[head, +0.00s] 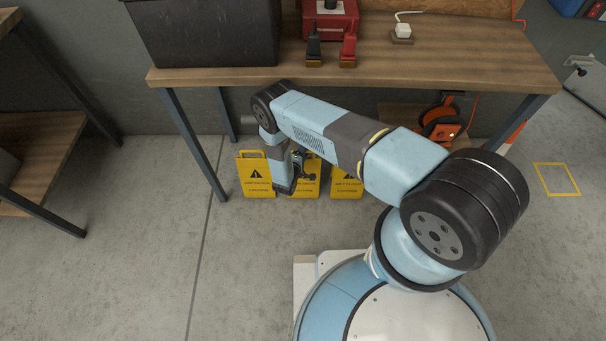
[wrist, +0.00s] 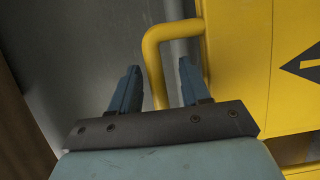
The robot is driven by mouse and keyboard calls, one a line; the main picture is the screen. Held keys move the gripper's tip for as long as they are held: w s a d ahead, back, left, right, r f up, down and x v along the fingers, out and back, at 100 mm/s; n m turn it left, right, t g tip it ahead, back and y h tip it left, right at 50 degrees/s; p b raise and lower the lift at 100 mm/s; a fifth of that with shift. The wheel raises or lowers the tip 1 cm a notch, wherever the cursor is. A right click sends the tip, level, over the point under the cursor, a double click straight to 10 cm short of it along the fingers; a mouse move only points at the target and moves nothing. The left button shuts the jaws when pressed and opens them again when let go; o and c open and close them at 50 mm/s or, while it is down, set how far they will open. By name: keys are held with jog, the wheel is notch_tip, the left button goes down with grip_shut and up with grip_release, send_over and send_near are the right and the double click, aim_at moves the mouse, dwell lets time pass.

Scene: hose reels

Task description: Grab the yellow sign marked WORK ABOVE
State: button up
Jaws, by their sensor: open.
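Three yellow signs stand in a row on the floor under the workbench: a left sign (head: 257,177), a middle sign (head: 307,186), partly hidden by my arm, and a right sign (head: 347,186). Each bears a black warning mark; the lettering is too small to read surely, so I cannot tell which says WORK ABOVE. My gripper (wrist: 158,64) is open. In the wrist view a yellow tube handle (wrist: 152,62) of one sign passes between its two fingers, with the sign's yellow panel (wrist: 237,60) to the right. In the head view my arm hides the fingers.
A bench leg (head: 200,145) stands left of the signs. An orange reel (head: 440,122) sits on the right. The floor in front is clear.

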grip_shut()
dwell(0.4)
jog(key=shift+s, duration=0.1)
dwell(0.9)
